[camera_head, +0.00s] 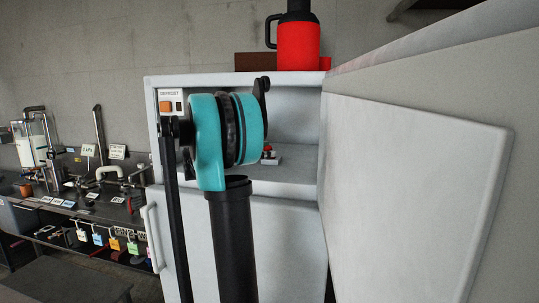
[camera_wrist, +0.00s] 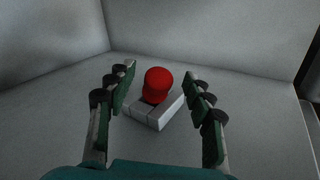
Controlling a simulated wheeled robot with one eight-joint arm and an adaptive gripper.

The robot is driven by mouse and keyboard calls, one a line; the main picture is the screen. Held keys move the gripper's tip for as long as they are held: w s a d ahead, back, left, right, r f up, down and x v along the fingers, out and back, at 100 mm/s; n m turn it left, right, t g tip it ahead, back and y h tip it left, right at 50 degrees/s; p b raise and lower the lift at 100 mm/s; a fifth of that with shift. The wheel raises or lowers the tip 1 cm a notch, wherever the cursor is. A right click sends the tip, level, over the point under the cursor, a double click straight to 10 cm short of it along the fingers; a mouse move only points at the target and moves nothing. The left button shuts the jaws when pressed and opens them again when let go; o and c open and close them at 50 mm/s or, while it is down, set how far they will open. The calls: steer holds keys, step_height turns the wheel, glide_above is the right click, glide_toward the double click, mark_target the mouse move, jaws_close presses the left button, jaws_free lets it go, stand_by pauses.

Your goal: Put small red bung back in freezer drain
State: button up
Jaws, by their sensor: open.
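The small red bung (camera_wrist: 157,84) stands on a pale block (camera_wrist: 155,117) on the white floor of the freezer compartment in the wrist view. Its round red top shows; its lower part and any drain opening are hidden. My gripper (camera_wrist: 158,82) is open, with one finger on each side of the bung and a gap to both. In the head view the bung (camera_head: 268,150) shows small and partly hidden behind my teal arm joint, inside the white freezer (camera_head: 292,190).
The freezer's open white door (camera_head: 415,185) stands close on the right. A red flask (camera_head: 298,45) stands on top of the freezer. A panel with an orange switch (camera_head: 166,107) is at the upper left. A cluttered bench (camera_head: 85,180) is farther left.

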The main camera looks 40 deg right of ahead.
steer(key=x, duration=0.5)
steer(key=shift+d+r, duration=0.1)
steer(key=shift+c, duration=0.2)
steer(key=c, duration=1.1)
jaws_close()
